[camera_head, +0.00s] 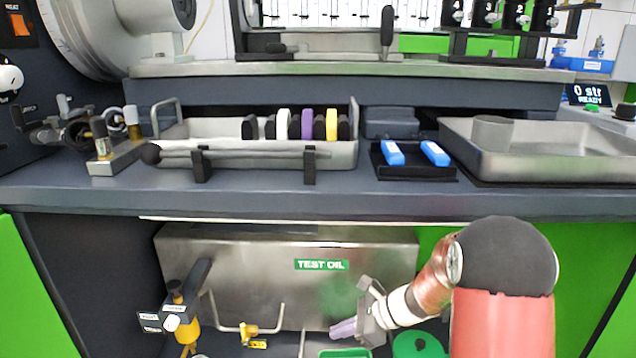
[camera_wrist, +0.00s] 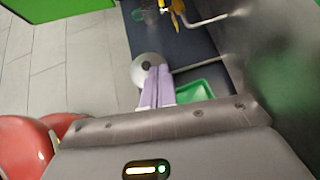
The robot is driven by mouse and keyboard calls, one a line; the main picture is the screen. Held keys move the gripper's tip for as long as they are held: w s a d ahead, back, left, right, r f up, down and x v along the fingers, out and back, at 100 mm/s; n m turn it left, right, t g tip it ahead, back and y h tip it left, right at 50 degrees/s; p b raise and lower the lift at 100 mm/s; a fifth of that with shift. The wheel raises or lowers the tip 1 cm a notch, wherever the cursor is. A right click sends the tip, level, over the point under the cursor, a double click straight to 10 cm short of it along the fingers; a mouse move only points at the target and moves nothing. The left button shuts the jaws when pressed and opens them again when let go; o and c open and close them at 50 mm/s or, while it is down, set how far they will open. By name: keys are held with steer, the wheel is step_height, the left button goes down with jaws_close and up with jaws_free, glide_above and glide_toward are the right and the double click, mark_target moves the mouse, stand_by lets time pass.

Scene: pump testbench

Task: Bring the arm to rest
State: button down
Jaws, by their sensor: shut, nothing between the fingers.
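My arm comes up at the lower right of the head view and reaches left. My gripper (camera_head: 337,330) hangs low, below the bench top and in front of the steel TEST OIL tank (camera_head: 250,265). Its two pale purple fingers lie side by side and are shut with nothing between them. In the wrist view my gripper (camera_wrist: 159,72) points toward a round grey disc on the lower level, with the fingertips overlapping it in the picture. I cannot tell the gap between them.
A green tray (camera_head: 345,353) is just below my gripper, and a green round lid (camera_head: 418,345) is to its right. A yellow-handled valve (camera_head: 187,325) stands left. The bench top (camera_head: 90,195) above carries a steel rack, blue-capped pieces (camera_head: 393,153) and a steel tray (camera_head: 570,165).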

steer(key=s+d+r+n+t+h, duration=0.2)
steer(key=s+d+r+n+h, duration=0.3)
steer(key=s+r+n, duration=0.6)
steer(key=s+d+r+n+t+h, duration=0.2)
steer(key=s+d+r+n+h, duration=0.45)
steer(key=s, duration=0.75)
step_height(320, 180, up, 8)
steer(key=a+n+y+p, duration=0.1)
steer(key=n+p, duration=0.1)
steer(key=p, duration=0.5)
steer(key=shift+a+f+p, duration=0.15)
steer(key=shift+a+p, duration=0.05)
steer(key=shift+p, duration=0.1)
